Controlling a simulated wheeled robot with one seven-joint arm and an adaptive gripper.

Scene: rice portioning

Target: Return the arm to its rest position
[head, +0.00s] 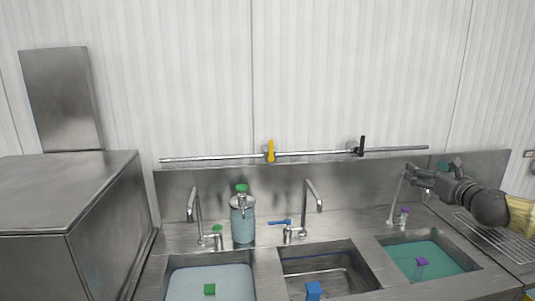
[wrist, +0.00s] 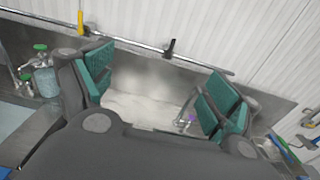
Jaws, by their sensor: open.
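My gripper (wrist: 155,98) is open, with nothing between its green-padded fingers in the wrist view. In the head view my gripper (head: 432,170) and dark forearm show at the right, above the right end of the sink counter. The gripper points toward the steel backsplash (head: 340,180), near the right faucet (head: 398,190). A purple-topped part by that faucet (wrist: 191,119) shows beside the right finger in the wrist view.
The counter holds three basins: pale water (head: 190,285) left, an empty-looking middle one (head: 330,262), green water (head: 405,255) right. A wall rail (head: 320,153) carries yellow (head: 271,151) and black (head: 362,146) holders. A soap bottle (head: 243,220) stands between faucets. A drying rack (head: 495,238) lies right.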

